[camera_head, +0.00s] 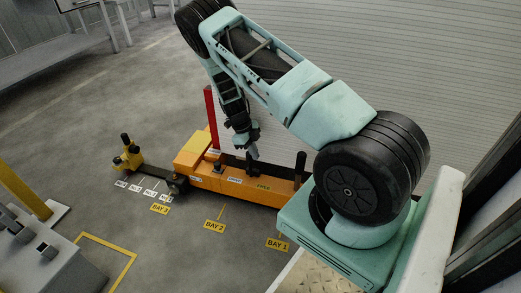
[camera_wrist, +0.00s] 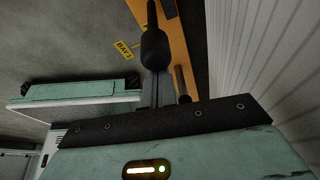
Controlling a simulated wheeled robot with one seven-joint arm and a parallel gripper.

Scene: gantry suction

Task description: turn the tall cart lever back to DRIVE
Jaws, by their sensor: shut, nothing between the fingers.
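The orange cart (camera_head: 215,173) lies low on the floor, with several small labels along its side, too small to read surely. A tall red upright bar (camera_head: 211,115) stands at its back left; I cannot tell whether it is the lever. A dark upright post (camera_head: 300,166) stands at its right end. My gripper (camera_head: 254,150) is shut and empty, pointing down over the cart's middle, right of the red bar. In the wrist view a black, bulb-shaped piece (camera_wrist: 155,48) shows above the grey fingers; its contact with them is unclear. The orange body (camera_wrist: 177,45) passes behind.
Yellow signs BAY 3 (camera_head: 160,209), BAY 2 (camera_head: 214,226) and BAY 1 (camera_head: 278,244) lie before the cart. A yellow-and-black unit (camera_head: 130,157) is at its left. A ribbed wall (camera_head: 400,65) is behind. A grey bench (camera_head: 60,265) stands front left. Open floor lies between.

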